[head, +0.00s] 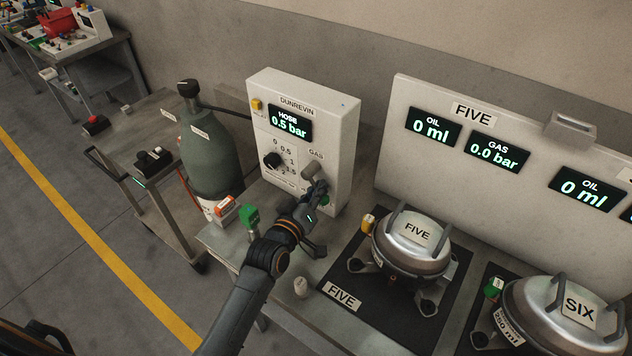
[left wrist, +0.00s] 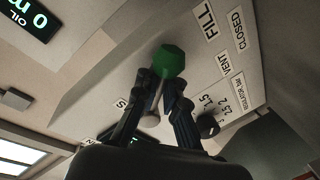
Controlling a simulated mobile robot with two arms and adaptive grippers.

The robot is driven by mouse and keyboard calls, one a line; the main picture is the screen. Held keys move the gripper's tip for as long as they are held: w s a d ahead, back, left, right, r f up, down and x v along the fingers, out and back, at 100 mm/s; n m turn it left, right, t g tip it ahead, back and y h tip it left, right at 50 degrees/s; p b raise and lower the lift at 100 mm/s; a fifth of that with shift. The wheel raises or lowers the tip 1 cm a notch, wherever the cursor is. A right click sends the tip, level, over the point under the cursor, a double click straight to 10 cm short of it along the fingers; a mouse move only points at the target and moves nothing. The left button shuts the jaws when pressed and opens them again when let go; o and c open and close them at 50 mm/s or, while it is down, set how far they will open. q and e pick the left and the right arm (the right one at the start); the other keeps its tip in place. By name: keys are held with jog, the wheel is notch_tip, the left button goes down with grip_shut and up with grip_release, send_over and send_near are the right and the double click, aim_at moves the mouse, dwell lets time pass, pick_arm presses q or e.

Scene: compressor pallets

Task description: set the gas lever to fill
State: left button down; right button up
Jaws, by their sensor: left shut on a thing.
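The gas lever, with a green end (head: 324,200), is on the front of the white DUNREVIN panel (head: 340,125), below the GAS label. In the left wrist view its green end (left wrist: 171,60) shows at my fingertips, near the FILL label (left wrist: 203,22). CLOSED (left wrist: 239,31) and VENT (left wrist: 225,63) labels are also there. My left gripper (head: 318,191) is shut on the lever and partly hides it in the head view. Which mark the lever points to I cannot tell. My right gripper is not in view.
A black regulator knob (head: 272,160) sits left of the lever. A green-grey gas bottle (head: 208,155) stands left of the panel. A green-topped item (head: 249,215) is beside my left arm. Pot FIVE (head: 412,246) stands on a dark mat to the right, close to the gripper.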

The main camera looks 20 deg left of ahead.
pick_arm(q)
jog(key=shift+s+d+f+n, duration=0.1)
jog(key=shift+s+f+n, duration=0.05)
jog(key=shift+n, duration=0.15)
jog(key=shift+f, duration=0.1)
jog(key=c, duration=1.6)
grip_release()
jog(key=shift+c, duration=0.2)
jog(key=shift+o, duration=0.9)
jog(key=shift+s+r, duration=0.15)
jog(key=shift+r, duration=0.15)
jog(key=v, duration=1.2)
jog(key=shift+f, duration=0.1)
